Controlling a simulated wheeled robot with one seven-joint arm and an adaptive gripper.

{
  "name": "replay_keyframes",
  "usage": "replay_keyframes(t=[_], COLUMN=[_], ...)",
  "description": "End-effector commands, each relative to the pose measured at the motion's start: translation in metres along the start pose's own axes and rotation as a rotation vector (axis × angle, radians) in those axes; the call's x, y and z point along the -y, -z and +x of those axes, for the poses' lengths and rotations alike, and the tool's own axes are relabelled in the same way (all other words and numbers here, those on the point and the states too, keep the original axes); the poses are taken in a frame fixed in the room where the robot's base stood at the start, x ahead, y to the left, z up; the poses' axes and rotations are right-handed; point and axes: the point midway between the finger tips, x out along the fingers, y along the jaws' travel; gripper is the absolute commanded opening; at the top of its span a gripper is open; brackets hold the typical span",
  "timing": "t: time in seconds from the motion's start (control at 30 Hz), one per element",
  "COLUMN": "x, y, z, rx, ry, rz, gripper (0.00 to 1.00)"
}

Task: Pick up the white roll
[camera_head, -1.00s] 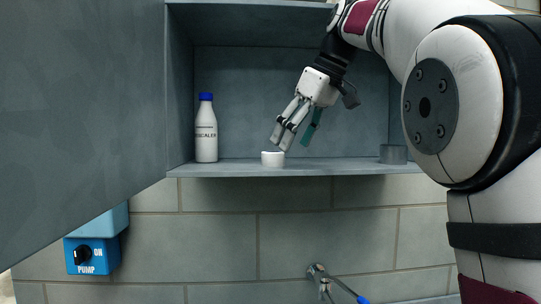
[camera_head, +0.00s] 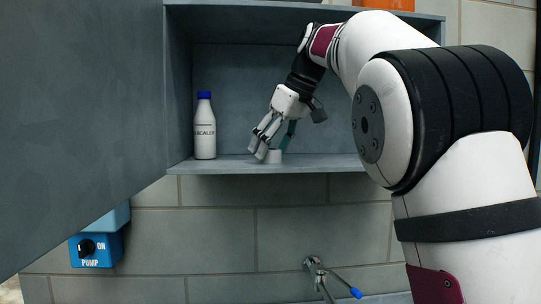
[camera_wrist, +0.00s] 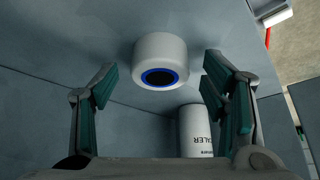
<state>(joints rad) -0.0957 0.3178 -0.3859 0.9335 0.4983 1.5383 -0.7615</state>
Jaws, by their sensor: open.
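The white roll (camera_head: 272,157) stands on the cabinet shelf (camera_head: 230,165), right of the white bottle. In the wrist view the roll (camera_wrist: 160,52) is a short white cylinder with a blue ring around a dark hole. My gripper (camera_head: 267,152) is at the roll in the head view, and its fingers partly hide the roll. In the wrist view my gripper (camera_wrist: 160,95) is open, its two fingers spread apart. The roll lies between and beyond the fingertips, with gaps on both sides. The fingers do not grip it.
The white bottle with a blue cap (camera_head: 205,130) stands upright at the shelf's left; it also shows in the wrist view (camera_wrist: 196,130). An open grey door (camera_head: 80,110) takes up the left. A blue pump switch (camera_head: 95,249) and a tap (camera_head: 318,272) are below.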

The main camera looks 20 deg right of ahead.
Motion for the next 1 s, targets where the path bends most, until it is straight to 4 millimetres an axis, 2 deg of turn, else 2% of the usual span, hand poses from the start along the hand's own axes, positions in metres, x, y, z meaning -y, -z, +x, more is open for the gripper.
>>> replay_keyframes(t=[0.07,0.27,0.73,1.0], x=[0.000,0.000,-0.001,-0.001], y=[0.000,0.000,0.001,0.008], z=[0.000,0.000,-0.002,-0.012], rx=[0.000,0.000,0.000,-0.001], ry=[0.000,0.000,0.000,-0.002], rz=[0.000,0.000,0.000,-0.001], gripper=[0.67,0.24,0.24,0.24])
